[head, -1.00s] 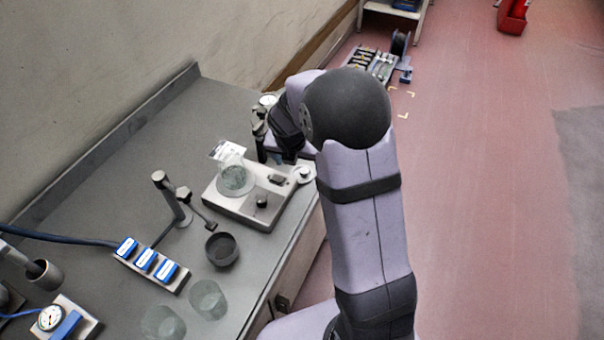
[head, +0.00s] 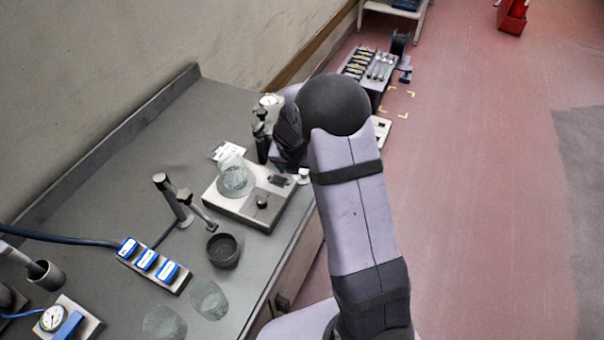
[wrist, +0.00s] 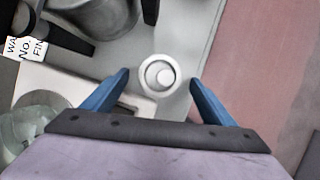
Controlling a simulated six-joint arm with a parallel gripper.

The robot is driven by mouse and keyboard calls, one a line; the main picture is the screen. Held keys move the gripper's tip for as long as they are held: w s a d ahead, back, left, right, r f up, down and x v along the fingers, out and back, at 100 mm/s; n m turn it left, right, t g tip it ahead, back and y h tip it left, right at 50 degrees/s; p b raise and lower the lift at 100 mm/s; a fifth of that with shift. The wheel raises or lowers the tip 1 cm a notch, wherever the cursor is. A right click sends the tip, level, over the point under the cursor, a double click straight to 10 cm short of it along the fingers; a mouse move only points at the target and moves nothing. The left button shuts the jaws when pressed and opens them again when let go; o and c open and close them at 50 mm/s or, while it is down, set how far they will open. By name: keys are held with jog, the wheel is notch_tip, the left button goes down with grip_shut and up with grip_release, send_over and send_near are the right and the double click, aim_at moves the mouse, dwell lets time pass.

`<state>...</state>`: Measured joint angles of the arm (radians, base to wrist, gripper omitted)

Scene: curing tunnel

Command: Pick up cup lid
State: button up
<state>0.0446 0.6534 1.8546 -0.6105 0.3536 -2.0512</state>
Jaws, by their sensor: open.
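The cup lid (wrist: 158,74) is a small white disc with a round raised knob, lying on the grey bench top near its front edge. In the head view the lid (head: 303,176) shows partly, at the right corner of the metal plate device, with my arm covering some of it. My gripper (wrist: 160,78) has its two blue fingers spread apart, one on each side of the lid in the wrist view. It is empty, and its height above the lid is hard to judge. The fingertips are hidden in the head view.
A metal plate device (head: 228,203) with a clear glass vessel (head: 236,178) stands left of the lid. A dark upright stand (head: 262,138) is behind it. A black bowl (head: 223,250) and glass cups (head: 209,300) sit nearer. The bench drops to pink floor (wrist: 257,65) at right.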

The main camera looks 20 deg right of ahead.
aim_at(301, 173)
jog(key=shift+x, duration=0.75)
jog(key=c, duration=1.1)
notch_tip(301, 173, up, 10)
jog(key=a+r+p, duration=0.3)
jog(key=a, duration=0.3)
jog(key=a+r+p, duration=0.3)
jog(key=a+r, duration=0.1)
jog(key=a, duration=0.3)
jog(key=w+a+r+p, duration=0.1)
jog(key=a+r+p, duration=0.2)
jog(key=a, duration=0.3)
jog(key=shift+a+r, duration=0.25)
jog(key=shift+r, duration=0.05)
